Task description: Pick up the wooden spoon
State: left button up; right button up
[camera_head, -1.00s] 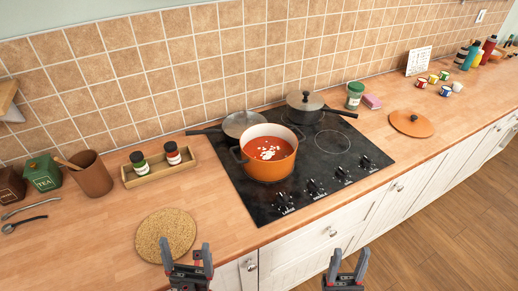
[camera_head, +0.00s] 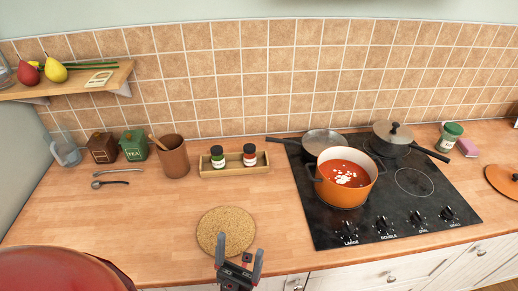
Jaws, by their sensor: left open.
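A brown cup (camera_head: 174,158) stands on the counter near the wall. A wooden handle (camera_head: 157,142) sticks out of it, leaning left; the rest is hidden inside the cup, and it looks like the wooden spoon. My left gripper (camera_head: 238,262) is open and empty at the counter's front edge, just below the round cork mat (camera_head: 226,230). It is apart from the cup, which is farther back and to the left. My right gripper is not in view.
An orange pot of red soup (camera_head: 345,177) is on the black hob (camera_head: 410,205). A spice tray (camera_head: 235,170) stands right of the cup. A green tea tin (camera_head: 134,146) and metal spoons (camera_head: 110,183) are to its left. A red rounded object (camera_head: 60,272) fills the bottom left. The counter between is clear.

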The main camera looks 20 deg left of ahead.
aim_at(151, 137)
jog(key=u, duration=1.35)
